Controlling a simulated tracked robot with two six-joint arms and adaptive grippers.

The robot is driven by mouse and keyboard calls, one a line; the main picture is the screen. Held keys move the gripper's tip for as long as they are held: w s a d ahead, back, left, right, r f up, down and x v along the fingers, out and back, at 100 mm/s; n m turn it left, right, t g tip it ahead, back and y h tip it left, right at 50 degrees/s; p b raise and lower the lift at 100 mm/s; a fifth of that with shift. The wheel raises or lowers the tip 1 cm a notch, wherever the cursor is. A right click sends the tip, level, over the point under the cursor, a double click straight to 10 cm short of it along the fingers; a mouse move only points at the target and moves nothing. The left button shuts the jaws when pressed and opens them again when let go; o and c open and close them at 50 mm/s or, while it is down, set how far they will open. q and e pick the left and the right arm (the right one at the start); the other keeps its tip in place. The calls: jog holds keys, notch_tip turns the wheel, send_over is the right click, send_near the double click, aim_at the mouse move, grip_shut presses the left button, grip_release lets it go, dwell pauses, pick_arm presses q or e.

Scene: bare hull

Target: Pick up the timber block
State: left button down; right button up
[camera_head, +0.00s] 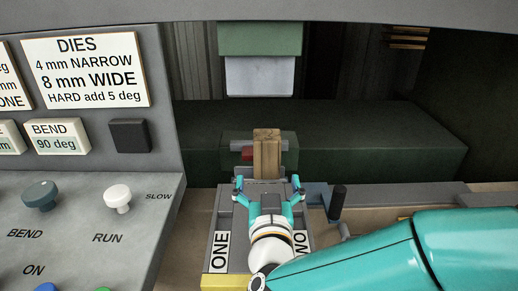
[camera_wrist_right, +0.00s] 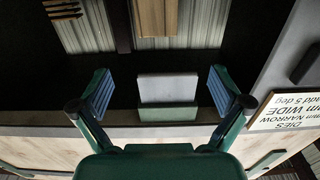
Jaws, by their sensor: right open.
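The timber block (camera_head: 267,153) is a brown, upright wooden piece standing at the far end of the grey labelled plate, below the press ram. My right gripper (camera_head: 268,183) reaches in from the right; its fingers are spread open on the near side of the block, one toward each side. I see no contact between fingers and block. In the right wrist view the gripper (camera_wrist_right: 160,88) is open and empty. A brown wooden piece (camera_wrist_right: 157,17), apparently the block, is cut off at the top edge there. My left gripper is not in view.
A grey ram tip (camera_head: 260,77) hangs above the block. A red piece (camera_head: 248,154) sits left of the block. A black-handled lever (camera_head: 337,203) stands right of the plate labelled ONE and TWO (camera_head: 218,246). A control panel (camera_head: 80,215) with knobs fills the left side.

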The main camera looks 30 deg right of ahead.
jog(key=p, duration=0.7)
send_near(267, 135)
jog(key=w, duration=0.1)
jog(key=w+d, duration=0.1)
jog(key=w+d+f, duration=0.1)
jog(key=shift+w, duration=0.25)
jog(key=shift+w+d, duration=0.2)
jog(key=shift+w, duration=0.25)
jog(key=x, duration=0.1)
jog(key=p+x, duration=0.1)
jog(key=x, duration=0.1)
jog(key=p+x, duration=0.1)
jog(key=shift+w+d+r, duration=0.15)
jog(key=shift+d+r, duration=0.2)
jog(key=shift+w+d+f+p, duration=0.1)
jog(key=shift+w+p, duration=0.15)
jog(key=shift+p, duration=0.05)
jog(key=c, duration=1.7)
jog(key=shift+c, duration=0.8)
jog(key=shift+r, duration=0.25)
